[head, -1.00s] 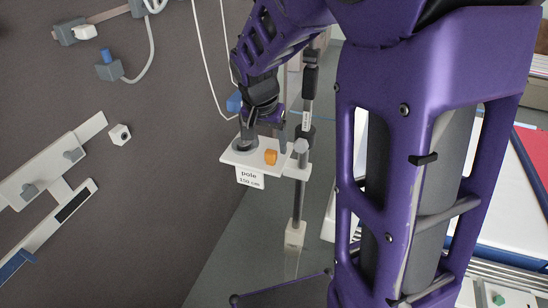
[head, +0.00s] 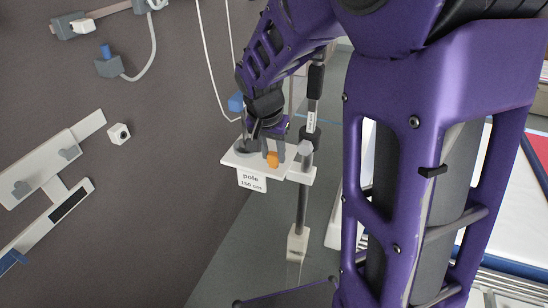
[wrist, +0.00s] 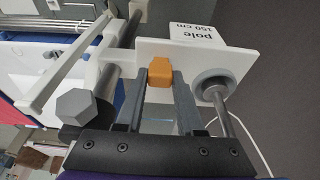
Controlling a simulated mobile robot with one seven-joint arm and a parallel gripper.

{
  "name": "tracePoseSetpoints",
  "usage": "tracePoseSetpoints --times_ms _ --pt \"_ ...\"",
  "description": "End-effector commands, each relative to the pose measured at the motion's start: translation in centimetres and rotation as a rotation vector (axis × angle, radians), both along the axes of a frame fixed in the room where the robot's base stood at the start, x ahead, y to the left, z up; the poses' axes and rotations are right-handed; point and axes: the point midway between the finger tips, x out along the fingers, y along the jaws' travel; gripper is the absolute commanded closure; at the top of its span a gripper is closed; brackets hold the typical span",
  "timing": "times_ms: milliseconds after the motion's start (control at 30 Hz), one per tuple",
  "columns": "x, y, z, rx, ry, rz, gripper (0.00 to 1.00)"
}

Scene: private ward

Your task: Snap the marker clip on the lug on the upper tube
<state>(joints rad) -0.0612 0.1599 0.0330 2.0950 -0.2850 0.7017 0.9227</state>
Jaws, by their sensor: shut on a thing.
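The marker clip looks to be the small orange block (head: 273,159) at the white plate (head: 230,160) labelled "pole 150 cm". My gripper (head: 268,143) reaches down to it from above. In the wrist view, the orange block (wrist: 160,73) sits between my fingertips (wrist: 161,78), which are shut on it. The block still appears at plate level; I cannot tell whether it touches the plate. A dark upright tube (head: 314,90) with a small white label stands behind and to the right. I cannot make out the lug on it.
A grey hexagonal knob (wrist: 83,107) is on the other side. A white cable (head: 208,60) hangs behind. A bed (head: 505,215) lies to the right, partly hidden by my arm.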

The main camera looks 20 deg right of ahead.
Motion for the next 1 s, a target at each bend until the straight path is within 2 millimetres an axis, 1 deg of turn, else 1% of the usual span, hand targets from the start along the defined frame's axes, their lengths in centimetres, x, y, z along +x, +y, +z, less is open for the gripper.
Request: tracePoseSetpoints --times_ms 33,100,367,767,833,1000 --pt "0.0 0.0 0.0 0.0 0.0 0.0 0.91" --pt "0.0 0.0 0.0 0.0 0.0 0.0 1.0" --pt "0.0 0.0 0.1 -0.001 -0.001 0.0 1.0" --pt "0.1 0.0 1.5 0.001 -0.003 0.0 1.0" --pt "0.1 0.0 1.4 0.0 -0.003 0.001 1.0" --pt "-0.6 0.6 1.3 0.0 -0.002 0.002 1.0"
